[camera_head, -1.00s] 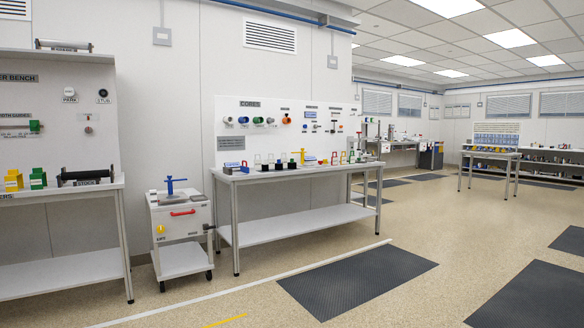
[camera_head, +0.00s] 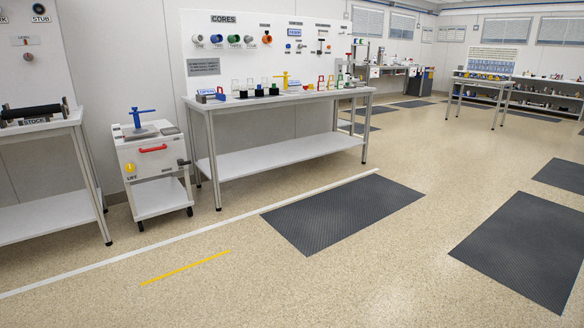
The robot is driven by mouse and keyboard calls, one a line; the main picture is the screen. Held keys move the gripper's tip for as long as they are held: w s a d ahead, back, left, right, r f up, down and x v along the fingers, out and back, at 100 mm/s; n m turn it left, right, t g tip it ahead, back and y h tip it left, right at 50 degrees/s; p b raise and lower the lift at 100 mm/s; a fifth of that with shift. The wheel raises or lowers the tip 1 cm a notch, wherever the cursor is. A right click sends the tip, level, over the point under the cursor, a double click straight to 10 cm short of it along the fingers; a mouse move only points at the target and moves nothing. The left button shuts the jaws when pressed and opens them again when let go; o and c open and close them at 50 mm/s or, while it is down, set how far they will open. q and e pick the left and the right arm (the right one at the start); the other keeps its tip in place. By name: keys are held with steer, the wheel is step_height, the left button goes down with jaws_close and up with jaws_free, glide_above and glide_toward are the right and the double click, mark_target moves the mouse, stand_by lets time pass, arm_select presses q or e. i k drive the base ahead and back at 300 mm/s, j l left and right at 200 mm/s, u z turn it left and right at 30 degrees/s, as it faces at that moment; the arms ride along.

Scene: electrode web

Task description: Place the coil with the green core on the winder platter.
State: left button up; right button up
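On the upright panel marked CORES, a small round piece with green (camera_head: 234,40) sits in a row with a blue one (camera_head: 216,40) and an orange one (camera_head: 266,39). At this distance I cannot tell whether the green piece is a coil or a bare core. I cannot make out a winder platter for certain. A white cart (camera_head: 155,165) with a blue handle on top and a red front handle stands left of the bench. Neither of my grippers is in view.
A long white bench (camera_head: 280,98) holds several small items below the panel. Another bench (camera_head: 40,130) with a dark roller stands at the left edge. Dark mats (camera_head: 340,210) lie on the open floor. A table (camera_head: 485,83) stands farther back at right.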

mark_target(274, 90)
steer(key=i, duration=3.05)
steer(key=i+u, duration=0.2)
steer(key=i, duration=0.25)
steer(key=i+l+u, duration=0.2)
steer(key=i, duration=0.25)
steer(key=i+l+u, duration=0.15)
steer(key=i, duration=0.3)
steer(key=i+l+u, duration=0.2)
steer(key=i, duration=0.2)
